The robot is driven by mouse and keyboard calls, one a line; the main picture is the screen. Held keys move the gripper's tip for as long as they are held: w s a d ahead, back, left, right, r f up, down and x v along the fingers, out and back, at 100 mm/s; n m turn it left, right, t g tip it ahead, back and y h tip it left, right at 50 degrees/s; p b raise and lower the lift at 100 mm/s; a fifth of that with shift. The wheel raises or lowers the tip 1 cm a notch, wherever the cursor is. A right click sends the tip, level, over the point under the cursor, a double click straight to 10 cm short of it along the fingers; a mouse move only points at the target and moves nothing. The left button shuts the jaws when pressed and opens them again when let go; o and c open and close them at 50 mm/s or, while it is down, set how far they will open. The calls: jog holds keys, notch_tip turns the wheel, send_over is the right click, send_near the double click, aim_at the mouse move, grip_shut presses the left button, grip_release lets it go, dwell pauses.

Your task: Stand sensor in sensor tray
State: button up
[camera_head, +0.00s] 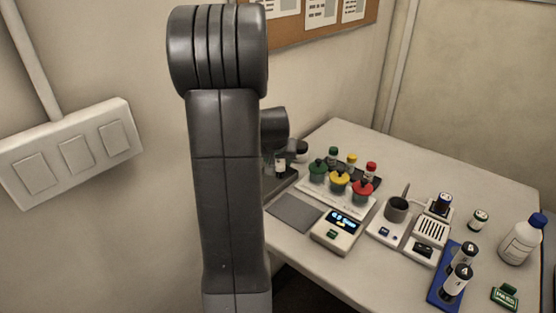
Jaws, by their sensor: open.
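My gripper (273,160) is mostly hidden behind my own upright arm. Only a small dark part shows beside the arm, over the table's left end. It is open. No thing is clearly marked as the sensor. A small light-banded cylinder (280,165) shows close to my gripper, partly hidden by the arm. I cannot tell whether they touch. I cannot tell which tray is the sensor tray.
On the table (447,167) stand a white rack (325,196) with green, yellow and red lidded pots, a scale (337,236), a device with a dark cup (397,208), a vented device (430,236) and a white bottle (521,240). A grey mat (294,212) lies bare at left.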

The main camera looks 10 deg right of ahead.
jog(key=v, duration=1.2)
